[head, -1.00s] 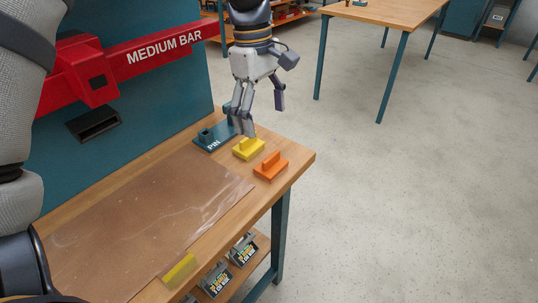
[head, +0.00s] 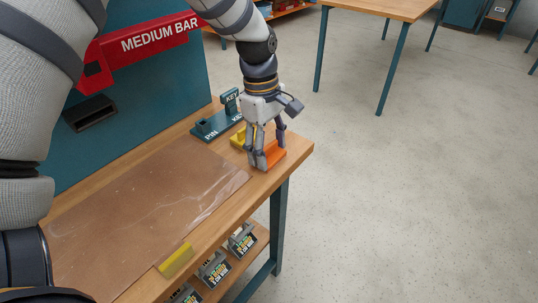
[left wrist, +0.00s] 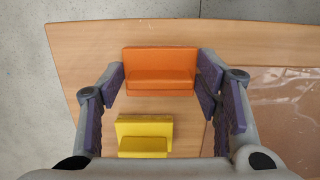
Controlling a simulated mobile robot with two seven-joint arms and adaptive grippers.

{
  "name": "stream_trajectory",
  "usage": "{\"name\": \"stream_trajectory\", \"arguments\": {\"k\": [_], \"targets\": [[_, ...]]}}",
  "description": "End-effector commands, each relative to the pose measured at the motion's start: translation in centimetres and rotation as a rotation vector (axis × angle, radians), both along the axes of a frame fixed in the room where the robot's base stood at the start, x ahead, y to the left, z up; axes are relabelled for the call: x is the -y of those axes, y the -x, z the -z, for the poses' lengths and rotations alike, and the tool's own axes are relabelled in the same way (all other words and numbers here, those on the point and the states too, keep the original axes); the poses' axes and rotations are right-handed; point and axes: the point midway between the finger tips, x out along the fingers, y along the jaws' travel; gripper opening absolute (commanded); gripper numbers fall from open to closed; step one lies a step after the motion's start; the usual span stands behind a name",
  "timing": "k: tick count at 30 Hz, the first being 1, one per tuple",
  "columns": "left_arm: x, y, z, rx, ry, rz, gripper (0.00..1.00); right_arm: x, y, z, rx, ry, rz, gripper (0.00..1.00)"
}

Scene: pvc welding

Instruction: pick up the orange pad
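The orange pad (head: 273,155) sits on the wooden workbench near its right front corner. It has a flat base with a raised ridge, seen whole in the left wrist view (left wrist: 160,80). My left gripper (head: 270,157) is down over it, pointing at the bench. Its fingers are apart, one at each end of the pad, as the left wrist view shows (left wrist: 160,86). I cannot tell whether they touch it. In the head view the fingers hide part of the pad. My right gripper is not in view.
A yellow pad (head: 238,140) lies close beside the orange one. A teal PIN and KEY holder (head: 218,123) stands behind it. A brown sheet (head: 140,215) covers the bench to the left, with a yellow block (head: 176,260) at its front edge. The bench edge is near.

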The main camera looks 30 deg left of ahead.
Motion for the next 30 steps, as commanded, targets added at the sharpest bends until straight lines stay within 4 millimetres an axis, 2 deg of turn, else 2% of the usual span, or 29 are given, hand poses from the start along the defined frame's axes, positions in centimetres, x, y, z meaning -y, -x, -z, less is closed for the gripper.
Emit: {"name": "stream_trajectory", "arguments": {"k": [11,14,17,24,26,30], "targets": [[0.0,0.0,-0.1,-0.002,0.0,0.0,0.38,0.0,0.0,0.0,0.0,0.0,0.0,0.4],[0.0,0.0,-1.2,0.001,-0.001,0.001,0.38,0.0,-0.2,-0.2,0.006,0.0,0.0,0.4],[0.0,-0.1,-3.4,0.006,-0.002,0.0,0.38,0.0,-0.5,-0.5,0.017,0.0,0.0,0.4],[1.3,5.8,-10.9,0.022,-0.002,0.001,0.38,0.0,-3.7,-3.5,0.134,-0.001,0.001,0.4],[1.8,7.9,-11.5,0.019,-0.001,0.001,0.38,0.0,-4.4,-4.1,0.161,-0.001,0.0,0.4],[2.6,11.2,-12.1,0.003,-0.002,0.0,0.38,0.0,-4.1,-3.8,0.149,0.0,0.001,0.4]]}}
